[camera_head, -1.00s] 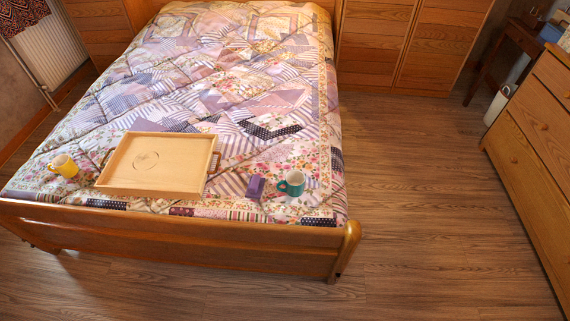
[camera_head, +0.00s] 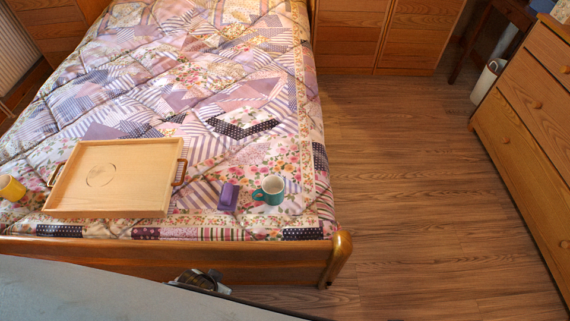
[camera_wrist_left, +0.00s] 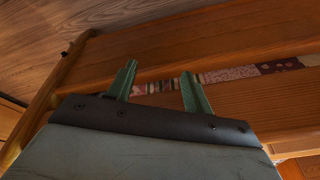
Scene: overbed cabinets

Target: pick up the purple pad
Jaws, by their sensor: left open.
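The purple pad (camera_head: 229,197) is a small block lying on the quilt near the foot of the bed, between the wooden tray and the teal mug. In the head view, part of my left gripper (camera_head: 203,280) shows low in front of the footboard, below the pad and mostly hidden behind my arm. In the left wrist view my left gripper (camera_wrist_left: 158,90) has its two green fingers apart with nothing between them. They point at the wooden footboard. The pad is not visible in that view. My right gripper is not in view.
The wooden tray (camera_head: 112,206) and a yellow mug (camera_head: 10,188) lie left of the pad. The footboard (camera_head: 265,262) rises between my gripper and the quilt. The floor (camera_head: 400,190) right of the bed is clear.

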